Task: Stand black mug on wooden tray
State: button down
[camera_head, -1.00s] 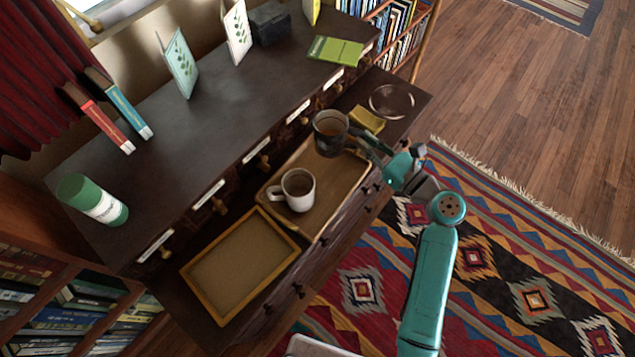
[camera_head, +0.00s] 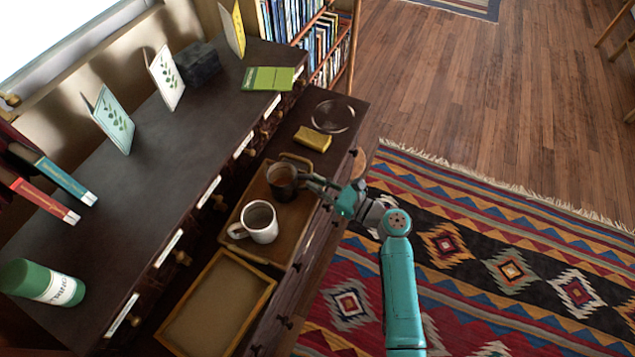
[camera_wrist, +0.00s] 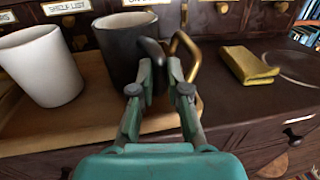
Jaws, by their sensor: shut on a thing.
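The black mug (camera_head: 282,184) is upright at the far end of the wooden tray (camera_head: 289,222). In the wrist view the black mug (camera_wrist: 122,50) shows its dark side, with its handle toward me. My gripper (camera_head: 308,184) is shut on this handle from the right; its fingers (camera_wrist: 160,72) hide part of the mug's lower edge. The mug's base is at or very near the tray surface; I cannot tell whether it touches. A white mug (camera_head: 259,222) stands on the same tray, nearer and to the left, apart from the black mug.
A brass handle (camera_wrist: 187,45) rises at the tray's end, close beside the black mug. A shallow wood-framed tray (camera_head: 218,308) lies nearer. The raised dark shelf (camera_head: 150,165) runs along the left.

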jog(key=c, duration=1.6)
grip_release()
jog(key=shift+f, duration=0.15)
jog(key=o, duration=0.4)
jog(key=shift+o, duration=0.2)
jog(key=shift+d, duration=0.15)
jog(key=v, duration=1.1)
jog(key=shift+s+d, duration=0.15)
jog(key=shift+d, duration=0.15)
